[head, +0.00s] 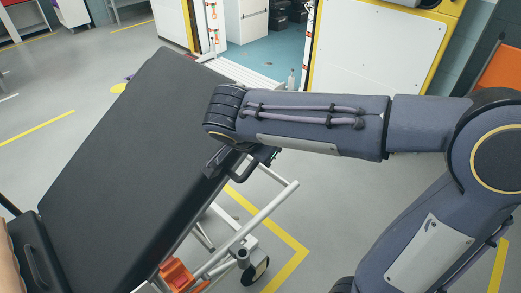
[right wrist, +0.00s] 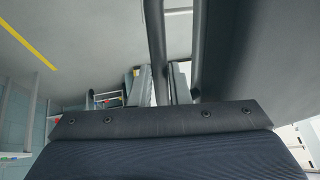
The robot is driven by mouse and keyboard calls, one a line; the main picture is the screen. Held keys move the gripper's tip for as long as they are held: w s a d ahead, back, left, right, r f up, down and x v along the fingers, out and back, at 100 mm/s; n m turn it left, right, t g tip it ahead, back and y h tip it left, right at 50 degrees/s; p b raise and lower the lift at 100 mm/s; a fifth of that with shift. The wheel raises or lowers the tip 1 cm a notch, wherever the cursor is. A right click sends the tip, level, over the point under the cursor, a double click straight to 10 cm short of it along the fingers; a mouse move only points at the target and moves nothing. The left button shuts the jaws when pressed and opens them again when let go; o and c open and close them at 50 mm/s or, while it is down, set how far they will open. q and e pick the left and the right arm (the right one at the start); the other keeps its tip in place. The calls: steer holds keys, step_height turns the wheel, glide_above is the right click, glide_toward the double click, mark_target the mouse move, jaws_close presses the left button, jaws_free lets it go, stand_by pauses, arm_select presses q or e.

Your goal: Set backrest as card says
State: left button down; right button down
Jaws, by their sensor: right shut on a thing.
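The stretcher's long black padded backrest (head: 125,135) runs from the lower left to the upper middle of the head view. It looks tilted, but I cannot read its angle. My right arm comes in from the right, and its wrist is over the backrest's right edge. My right gripper (right wrist: 163,84) is shut on a dark bar-like handle (right wrist: 156,35) at that side; part of the handle (head: 243,168) shows below the wrist in the head view. The fingertips are mostly hidden there. No card is visible. My left gripper is not in view.
Silver frame rails (head: 255,220), an orange part (head: 180,274) and a black wheel (head: 255,270) are under the stretcher's right side. Behind is an open vehicle doorway with a blue-green floor (head: 270,60).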

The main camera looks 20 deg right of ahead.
steer(key=c, duration=1.4)
jaws_free()
steer(key=shift+o, duration=0.2)
steer(key=v, duration=0.7)
steer(key=shift+s+a+r+p, duration=0.15)
steer(key=shift+a+r+p, duration=0.05)
steer(key=shift+r+p, duration=0.15)
steer(key=s+d+f+n+y+p, duration=0.2)
steer(key=s+n+y+p, duration=0.2)
steer(key=s, duration=0.3)
steer(key=s+d+f+n+t+y+p, duration=0.1)
steer(key=s+d+n+y+p, duration=0.1)
steer(key=s+n+y+p, duration=0.2)
steer(key=s+n, duration=0.3)
steer(key=s, duration=0.1)
steer(key=shift+f, duration=0.4)
